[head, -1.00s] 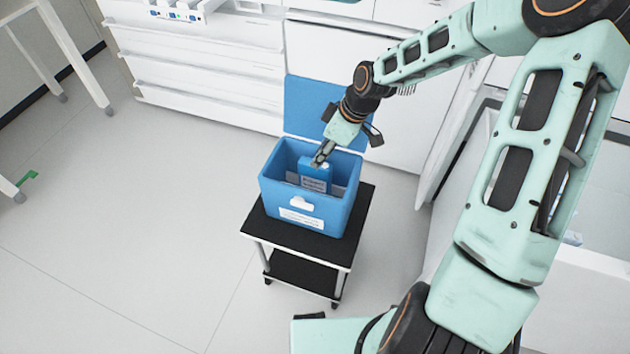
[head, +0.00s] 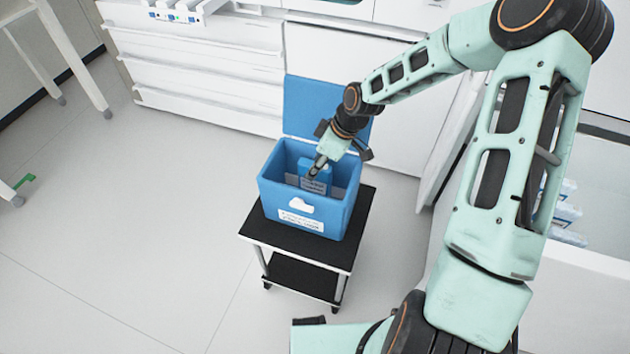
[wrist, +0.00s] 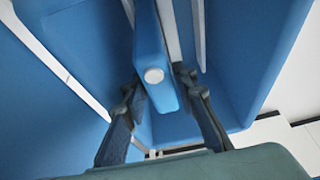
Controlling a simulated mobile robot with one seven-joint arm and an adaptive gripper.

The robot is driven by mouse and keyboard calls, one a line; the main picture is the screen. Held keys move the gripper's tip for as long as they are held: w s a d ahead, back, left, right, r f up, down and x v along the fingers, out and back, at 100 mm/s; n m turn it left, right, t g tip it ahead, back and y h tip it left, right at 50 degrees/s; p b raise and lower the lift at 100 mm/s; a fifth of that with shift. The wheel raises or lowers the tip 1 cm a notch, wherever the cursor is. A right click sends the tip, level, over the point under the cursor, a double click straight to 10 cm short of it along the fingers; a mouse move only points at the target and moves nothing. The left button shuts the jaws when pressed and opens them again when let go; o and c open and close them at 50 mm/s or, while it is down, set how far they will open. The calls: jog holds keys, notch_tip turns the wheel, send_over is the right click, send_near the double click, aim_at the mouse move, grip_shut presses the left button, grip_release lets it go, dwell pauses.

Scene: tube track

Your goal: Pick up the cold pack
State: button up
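The cold pack (head: 316,183) is a blue flat block with a pale label, standing upright inside the open blue cooler box (head: 277,194). In the wrist view the cold pack (wrist: 153,40) shows a round white cap and lies between my two fingers. My gripper (head: 317,165) points down into the box at the top of the pack. In the wrist view my gripper (wrist: 160,92) is open, one finger on each side of the pack, with narrow gaps visible. The lower part of the pack is hidden by the box's front wall.
The box stands on a small black-topped cart (head: 343,225), its blue lid (head: 300,105) raised at the back. White drawer cabinets (head: 200,65) stand behind. A white counter (head: 590,265) is on the right.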

jog(key=shift+f, duration=0.2)
dwell(0.3)
grip_shut()
jog(key=shift+r, duration=0.15)
